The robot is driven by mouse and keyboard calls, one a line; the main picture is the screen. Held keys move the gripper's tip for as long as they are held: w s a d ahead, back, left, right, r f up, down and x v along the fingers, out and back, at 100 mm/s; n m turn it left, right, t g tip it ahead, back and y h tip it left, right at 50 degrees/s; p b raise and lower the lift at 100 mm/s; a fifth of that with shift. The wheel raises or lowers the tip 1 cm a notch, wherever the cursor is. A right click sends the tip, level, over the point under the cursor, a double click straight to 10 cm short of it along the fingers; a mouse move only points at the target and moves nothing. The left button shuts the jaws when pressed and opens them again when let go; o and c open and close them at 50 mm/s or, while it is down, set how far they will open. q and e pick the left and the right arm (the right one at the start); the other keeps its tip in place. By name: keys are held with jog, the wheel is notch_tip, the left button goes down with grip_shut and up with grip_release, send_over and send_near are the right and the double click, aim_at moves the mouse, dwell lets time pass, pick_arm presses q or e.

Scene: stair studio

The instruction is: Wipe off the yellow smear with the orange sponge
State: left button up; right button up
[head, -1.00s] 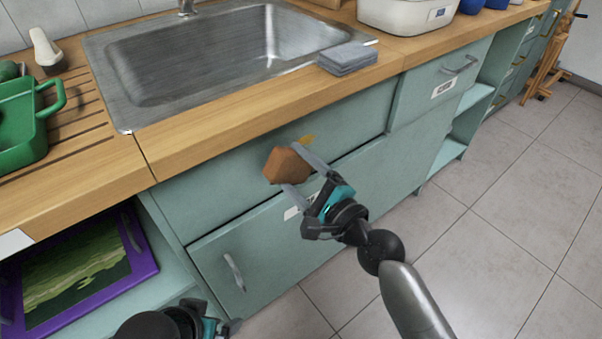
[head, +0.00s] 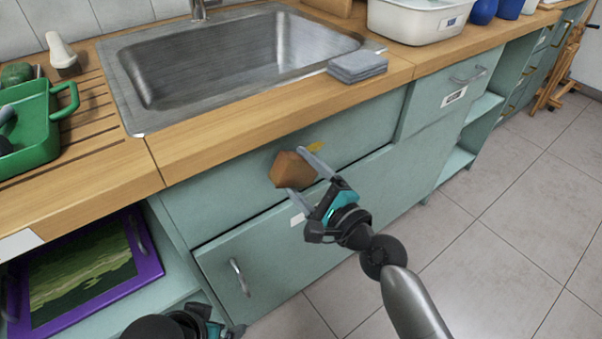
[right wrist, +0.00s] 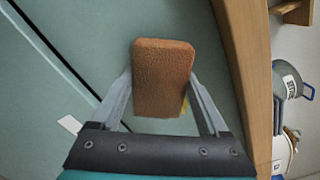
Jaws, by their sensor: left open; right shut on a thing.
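The orange sponge (head: 291,169) is held between the fingers of my right gripper (head: 304,170), in front of the green panel below the sink. The sponge (right wrist: 162,78) also fills the middle of the right wrist view, with a finger on each side. I cannot tell whether the sponge touches the panel. My left gripper (head: 225,330) is open and empty at the bottom edge.
The wooden counter edge (head: 240,130) runs above the panel, with the steel sink (head: 150,110) behind. A drawer handle (head: 239,278) sticks out below. The tiled floor (head: 500,230) at right is clear.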

aim_at(329, 140)
jog(key=shift+w+a, duration=0.35)
jog(key=shift+w, duration=0.1)
jog(key=shift+w+d+b, duration=0.3)
jog(key=shift+w+d, duration=0.2)
jog(key=shift+d, duration=0.3)
jog(key=shift+w+d+b, duration=0.3)
jog(key=shift+w+d, duration=0.2)
jog(key=shift+d, duration=0.25)
jog(key=shift+w+d+b, duration=0.55)
jog(key=shift+w+d, duration=0.2)
jog(key=shift+d, duration=0.1)
jog(key=shift+w+d, duration=0.4)
jog(key=shift+d, duration=0.2)
jog(key=shift+w+d+b, duration=0.45)
jog(key=shift+d+b, duration=0.1)
jog(key=shift+d, duration=0.1)
jog(key=shift+w+d+b, duration=0.45)
jog(key=shift+d+b, duration=0.05)
jog(key=shift+d, duration=0.1)
jog(key=shift+w+d, duration=0.15)
jog(key=shift+r, duration=0.1)
